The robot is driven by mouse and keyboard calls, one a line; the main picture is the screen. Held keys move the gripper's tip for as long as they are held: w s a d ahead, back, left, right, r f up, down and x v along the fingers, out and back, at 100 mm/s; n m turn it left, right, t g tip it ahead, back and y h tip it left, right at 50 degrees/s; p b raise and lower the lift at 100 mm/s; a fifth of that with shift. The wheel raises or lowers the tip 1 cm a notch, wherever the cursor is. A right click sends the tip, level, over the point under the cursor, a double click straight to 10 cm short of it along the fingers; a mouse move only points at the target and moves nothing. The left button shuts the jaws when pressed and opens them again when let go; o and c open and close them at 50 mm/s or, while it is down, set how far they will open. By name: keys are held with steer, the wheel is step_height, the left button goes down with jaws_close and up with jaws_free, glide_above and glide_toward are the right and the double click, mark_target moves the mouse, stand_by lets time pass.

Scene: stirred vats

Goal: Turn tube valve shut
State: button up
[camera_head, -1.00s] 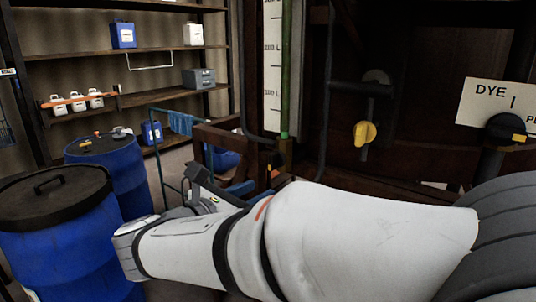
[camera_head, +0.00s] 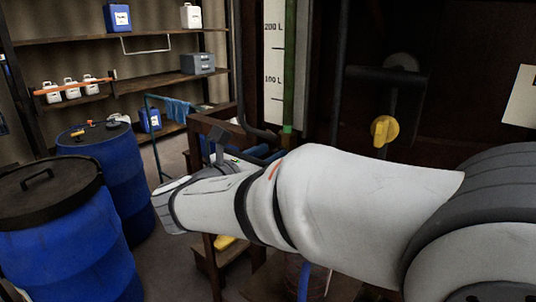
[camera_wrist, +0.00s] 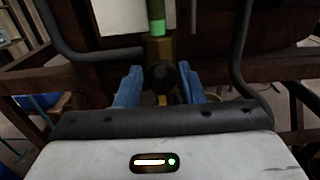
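The sight tube (camera_head: 288,70) with green liquid runs down beside a white litre scale in the head view. Its lower end also shows in the wrist view (camera_wrist: 157,20), green above a brass fitting (camera_wrist: 159,48). Below the fitting is the tube valve, seen as a dark round body (camera_wrist: 159,75) with a small yellow part (camera_wrist: 162,100) under it. My gripper (camera_wrist: 159,78) is open, with one blue finger on each side of the valve and visible gaps between. In the head view my arm hides the valve; whether the fingers touch it I cannot tell.
A dark pipe (camera_wrist: 66,45) bends left of the fitting, and another (camera_wrist: 240,60) runs down on the right. Wooden beams (camera_wrist: 70,75) cross behind. Another yellow-handled valve (camera_head: 384,131) is right of the tube. Blue drums (camera_head: 65,235) stand at left.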

steer(key=shift+w+d, duration=0.2)
steer(key=shift+w, duration=0.05)
jaws_close()
